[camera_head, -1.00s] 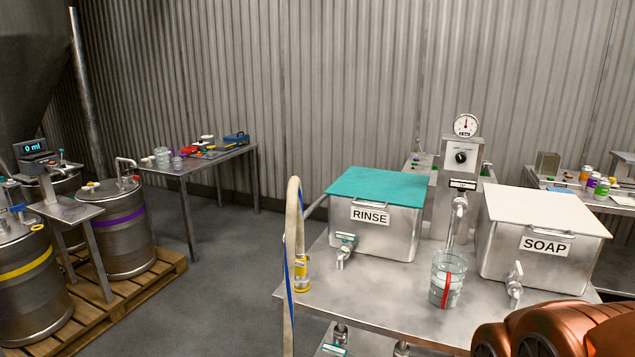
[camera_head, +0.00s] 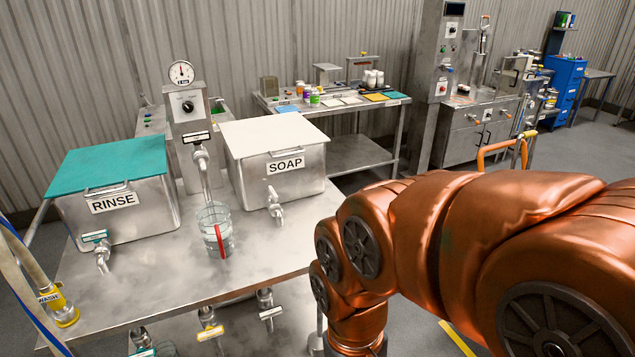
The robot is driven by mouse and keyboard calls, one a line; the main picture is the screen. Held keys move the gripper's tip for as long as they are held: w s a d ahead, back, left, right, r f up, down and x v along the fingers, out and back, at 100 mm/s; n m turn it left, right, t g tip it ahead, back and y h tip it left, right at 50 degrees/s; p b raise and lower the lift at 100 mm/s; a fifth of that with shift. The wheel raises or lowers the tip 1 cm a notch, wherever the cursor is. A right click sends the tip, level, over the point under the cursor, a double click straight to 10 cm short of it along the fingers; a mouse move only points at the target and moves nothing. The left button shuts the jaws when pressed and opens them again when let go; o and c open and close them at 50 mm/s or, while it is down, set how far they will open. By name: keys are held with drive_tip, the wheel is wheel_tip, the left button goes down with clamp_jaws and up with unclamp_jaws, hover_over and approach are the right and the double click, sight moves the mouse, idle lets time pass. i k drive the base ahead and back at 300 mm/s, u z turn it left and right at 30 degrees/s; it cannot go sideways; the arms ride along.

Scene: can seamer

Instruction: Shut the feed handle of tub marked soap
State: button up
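The soap tub (camera_head: 309,165) is a steel box with a white lid and a SOAP label, on the steel table at the picture's centre left. Its feed tap with a small pale handle (camera_head: 274,196) sticks out low on the front face. The handle appears to stand roughly upright; its exact setting is too small to tell. My copper arm fills the right foreground, to the right of the tub and apart from it. My gripper is outside the picture, below the bottom edge or hidden behind the arm.
The rinse tub (camera_head: 150,205) with a teal lid stands left of the soap tub. A clear jug with a red stripe (camera_head: 212,232) stands between their taps. A dial post (camera_head: 188,105) rises behind. More taps (camera_head: 208,325) hang below the table edge (camera_head: 235,291).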

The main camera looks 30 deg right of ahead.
sight(273, 196)
drive_tip(key=z, duration=0.25)
drive_tip(key=k, duration=0.6)
drive_tip(key=u, duration=0.5)
drive_tip(key=i, duration=1.65)
drive_tip(key=z, duration=0.15)
